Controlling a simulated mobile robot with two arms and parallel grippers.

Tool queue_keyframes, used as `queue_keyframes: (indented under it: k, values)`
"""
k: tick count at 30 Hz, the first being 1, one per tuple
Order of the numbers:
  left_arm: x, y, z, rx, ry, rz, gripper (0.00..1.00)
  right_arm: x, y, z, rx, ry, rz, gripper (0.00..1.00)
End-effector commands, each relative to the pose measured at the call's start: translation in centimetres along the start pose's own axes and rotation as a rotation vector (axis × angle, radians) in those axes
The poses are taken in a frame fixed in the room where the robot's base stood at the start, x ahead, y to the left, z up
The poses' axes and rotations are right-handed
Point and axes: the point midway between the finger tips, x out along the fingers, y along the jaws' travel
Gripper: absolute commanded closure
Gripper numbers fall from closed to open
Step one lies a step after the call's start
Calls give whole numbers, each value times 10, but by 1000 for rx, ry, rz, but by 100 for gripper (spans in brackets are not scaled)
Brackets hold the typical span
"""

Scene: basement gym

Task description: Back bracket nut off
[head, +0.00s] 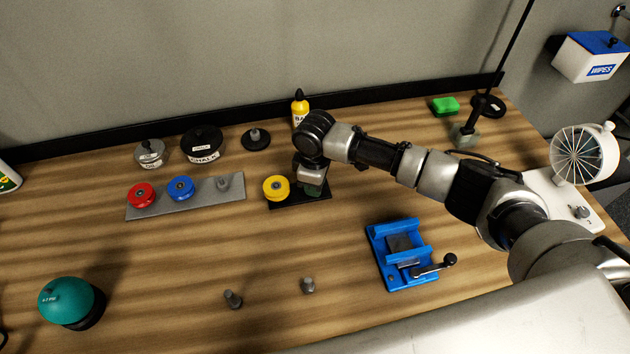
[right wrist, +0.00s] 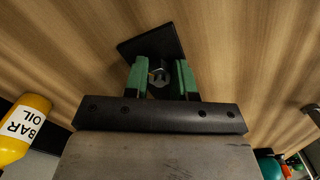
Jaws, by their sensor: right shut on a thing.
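A black bracket plate (head: 288,204) lies on the wooden bench near the middle, with a yellow wheel (head: 276,188) at its left end. My right gripper (head: 313,188) points down over the plate's right end. In the right wrist view its green fingers (right wrist: 161,76) stand on either side of a grey metal nut (right wrist: 158,76) and are shut on it, above the black plate (right wrist: 150,43). Whether the nut is on a stud is hidden. In the head view the gripper covers the nut. My left gripper is not in view.
A grey plate (head: 208,199) with a red wheel, a blue wheel and a bare stud lies left. A yellow oil bottle (head: 300,108) stands just behind my gripper. A blue vise (head: 388,270) and two loose grey bolts (head: 308,286) are nearer.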

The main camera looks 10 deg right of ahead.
Motion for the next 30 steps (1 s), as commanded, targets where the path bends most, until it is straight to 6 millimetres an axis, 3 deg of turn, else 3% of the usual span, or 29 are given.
queue_keyframes:
  k: [7,8,12,23,30]
  values:
    - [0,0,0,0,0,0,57,-1,0,-1,-3,4,2,98]
    - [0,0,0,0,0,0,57,-1,0,-1,-3,4,2,70]
    - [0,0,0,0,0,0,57,-1,0,-1,-2,3,2,49]
    - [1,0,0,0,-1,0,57,-7,0,-1,-1,2,2,49]
    - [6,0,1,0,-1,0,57,-49,1,-1,-1,6,4,49]
